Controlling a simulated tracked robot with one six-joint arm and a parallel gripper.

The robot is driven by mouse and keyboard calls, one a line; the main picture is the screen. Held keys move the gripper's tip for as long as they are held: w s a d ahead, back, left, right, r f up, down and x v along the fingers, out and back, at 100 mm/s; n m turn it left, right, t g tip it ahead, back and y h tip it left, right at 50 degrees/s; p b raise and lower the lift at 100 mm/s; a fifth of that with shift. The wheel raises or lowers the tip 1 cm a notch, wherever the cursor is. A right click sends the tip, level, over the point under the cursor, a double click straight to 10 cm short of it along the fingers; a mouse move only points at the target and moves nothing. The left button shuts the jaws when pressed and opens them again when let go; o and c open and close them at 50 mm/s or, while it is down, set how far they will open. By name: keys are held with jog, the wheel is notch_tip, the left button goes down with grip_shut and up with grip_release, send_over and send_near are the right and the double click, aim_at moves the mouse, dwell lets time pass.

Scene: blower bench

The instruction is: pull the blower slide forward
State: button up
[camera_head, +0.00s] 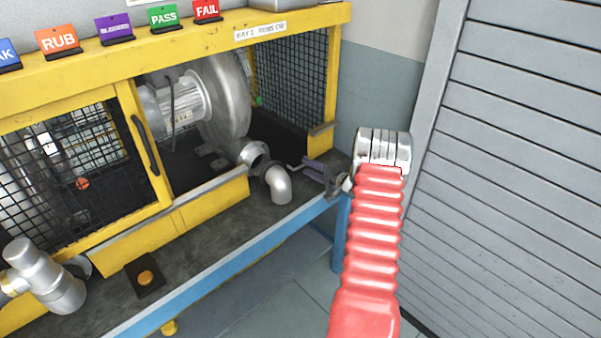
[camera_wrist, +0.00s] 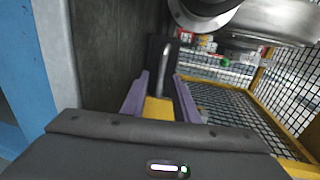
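The silver blower (camera_head: 222,100) stands inside the yellow bench enclosure, seen through its opening. A thin grey bar handle (camera_head: 294,166) lies low at the right of the opening. It also shows as a bent bar in the wrist view (camera_wrist: 167,62), on a dark plate, with a yellow strip below it. The slide under the blower is mostly hidden.
An open silver pipe elbow (camera_head: 278,185) stands just left of my gripper. The yellow frame post (camera_head: 328,100) and mesh (camera_head: 293,82) are close behind it. A blue bench edge (camera_head: 240,262) runs below. A grey shutter (camera_head: 520,150) stands to the right.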

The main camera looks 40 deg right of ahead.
jog(key=shift+w, duration=0.25)
jog(key=shift+c, duration=0.4)
jog(key=shift+f, duration=0.1)
grip_shut()
